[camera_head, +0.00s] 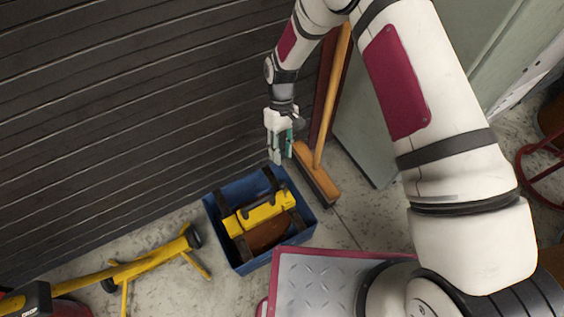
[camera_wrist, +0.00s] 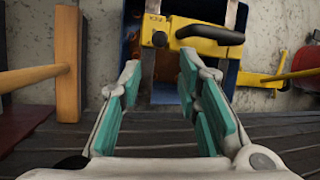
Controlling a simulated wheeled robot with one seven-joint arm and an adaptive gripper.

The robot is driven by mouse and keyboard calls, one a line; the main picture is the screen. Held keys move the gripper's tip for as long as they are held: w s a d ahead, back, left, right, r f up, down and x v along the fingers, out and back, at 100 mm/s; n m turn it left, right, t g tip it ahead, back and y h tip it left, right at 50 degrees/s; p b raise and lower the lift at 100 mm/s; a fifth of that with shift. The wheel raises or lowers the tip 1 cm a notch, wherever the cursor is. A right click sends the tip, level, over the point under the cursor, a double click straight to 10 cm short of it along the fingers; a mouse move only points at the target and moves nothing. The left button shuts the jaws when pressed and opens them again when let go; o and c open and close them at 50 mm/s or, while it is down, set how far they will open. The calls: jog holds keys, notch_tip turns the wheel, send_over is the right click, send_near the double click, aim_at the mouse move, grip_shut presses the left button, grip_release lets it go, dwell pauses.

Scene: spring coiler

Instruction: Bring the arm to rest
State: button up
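My gripper (camera_head: 281,149) hangs at the end of my arm in the head view, near the blue crate and the broom, with its fingers pointing down. In the wrist view my gripper (camera_wrist: 158,88) shows two teal-padded fingers spread apart, with nothing between them. The blue crate (camera_head: 232,190) stands on the floor just below the gripper in the head view. A yellow tool (camera_head: 256,212) with a dark handle lies in it. The tool also shows in the wrist view (camera_wrist: 205,42), beyond the fingertips.
A broom (camera_head: 318,186) with a wooden handle stands right of the gripper, close to it. A dark slatted wall (camera_head: 120,110) fills the left. A yellow stand (camera_head: 150,258) is on the floor at lower left. A green-grey panel (camera_head: 372,140) is behind my arm.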

jog(key=shift+w+r, duration=0.25)
jog(key=shift+r, duration=0.2)
